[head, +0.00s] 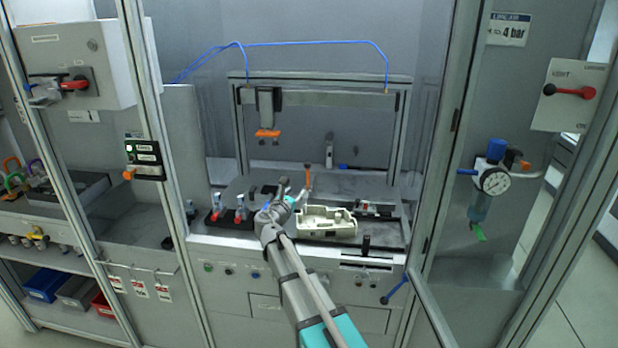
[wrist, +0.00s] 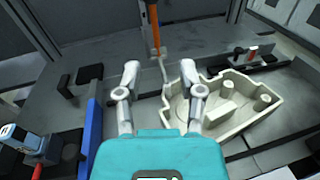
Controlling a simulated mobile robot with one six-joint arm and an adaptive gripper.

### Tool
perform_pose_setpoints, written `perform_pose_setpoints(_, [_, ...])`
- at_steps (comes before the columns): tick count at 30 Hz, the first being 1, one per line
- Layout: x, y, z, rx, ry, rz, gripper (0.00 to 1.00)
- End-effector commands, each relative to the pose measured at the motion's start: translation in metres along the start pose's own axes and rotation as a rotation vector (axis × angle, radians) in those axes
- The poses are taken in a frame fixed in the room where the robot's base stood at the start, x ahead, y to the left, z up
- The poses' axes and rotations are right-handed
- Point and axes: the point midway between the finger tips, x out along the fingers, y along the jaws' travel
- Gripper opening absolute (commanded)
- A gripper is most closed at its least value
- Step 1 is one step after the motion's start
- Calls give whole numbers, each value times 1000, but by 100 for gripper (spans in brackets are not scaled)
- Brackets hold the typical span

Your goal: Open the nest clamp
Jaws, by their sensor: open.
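The nest clamp has an upright orange handle (head: 308,176), which also shows at the top middle of the wrist view (wrist: 155,28). In the wrist view, the housing (wrist: 235,107) lies right of centre, partly behind my right finger. I cannot tell whether the clamp arm touches it. My gripper (head: 291,191) is open and empty. In the wrist view, its fingertips (wrist: 158,68) appear on either side of the clamp base, with the handle beyond them.
Red-tipped toggle clamps (head: 240,211) stand left of my gripper. A blue bar (wrist: 92,135) lies left of my fingers. A small red-marked fixture (wrist: 252,52) is behind the housing. An orange-footed tool (head: 268,132) hangs above. Frame posts and an open door flank the cell.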

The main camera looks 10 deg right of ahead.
Motion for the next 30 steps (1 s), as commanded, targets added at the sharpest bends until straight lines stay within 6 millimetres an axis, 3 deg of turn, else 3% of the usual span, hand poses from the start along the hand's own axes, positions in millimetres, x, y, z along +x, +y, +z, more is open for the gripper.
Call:
perform_pose_setpoints(19, [6,7,2,-46,-18,16,50])
perform_pose_setpoints(30, [45,8,2,-45,-17,15,50])
